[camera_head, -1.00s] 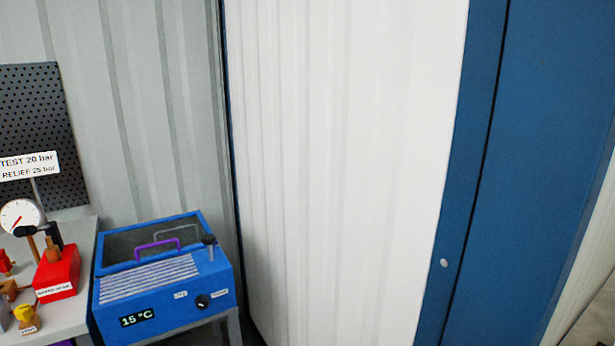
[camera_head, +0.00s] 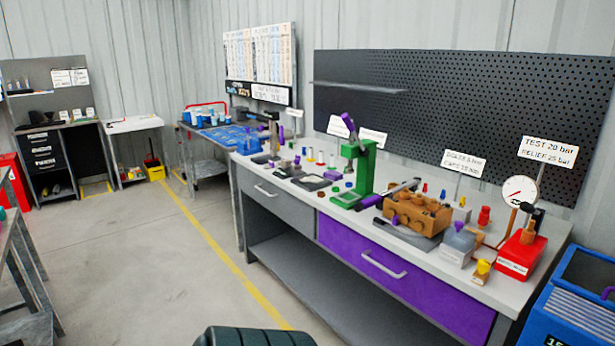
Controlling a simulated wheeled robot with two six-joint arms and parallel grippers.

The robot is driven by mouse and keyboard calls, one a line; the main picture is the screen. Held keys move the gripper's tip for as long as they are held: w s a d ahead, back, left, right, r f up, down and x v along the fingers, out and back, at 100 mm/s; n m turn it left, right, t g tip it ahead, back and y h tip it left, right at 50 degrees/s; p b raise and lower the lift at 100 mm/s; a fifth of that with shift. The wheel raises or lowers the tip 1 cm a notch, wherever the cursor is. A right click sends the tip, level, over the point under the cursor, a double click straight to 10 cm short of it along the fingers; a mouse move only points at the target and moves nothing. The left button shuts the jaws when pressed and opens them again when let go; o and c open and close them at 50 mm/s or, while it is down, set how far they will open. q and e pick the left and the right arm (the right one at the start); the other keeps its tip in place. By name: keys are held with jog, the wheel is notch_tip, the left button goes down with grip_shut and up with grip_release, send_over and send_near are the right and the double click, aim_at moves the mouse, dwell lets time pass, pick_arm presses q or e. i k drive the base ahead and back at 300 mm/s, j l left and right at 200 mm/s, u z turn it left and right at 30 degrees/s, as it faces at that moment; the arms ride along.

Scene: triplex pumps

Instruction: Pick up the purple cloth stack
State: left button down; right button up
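I cannot make out a purple cloth stack in this view. Purple things that show are the bench's purple drawer front (camera_head: 392,277) and small purple parts on and around the green press (camera_head: 362,170). Neither of my grippers is in view.
A long workbench (camera_head: 284,182) runs along the wall, with a brown pump block (camera_head: 418,212) and red test pump (camera_head: 519,255) on it. A blue bath unit (camera_head: 580,305) stands at the right. A dark green ribbed object (camera_head: 255,337) is at the bottom. Open floor (camera_head: 150,255) lies left.

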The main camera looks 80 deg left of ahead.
aim_at(332, 175)
jog(key=u, duration=2.25)
jog(key=i+j+z, duration=0.2)
jog(key=i+j, duration=0.45)
jog(key=i+j+z, duration=0.25)
jog(key=i+j, duration=0.35)
jog(key=j, duration=0.1)
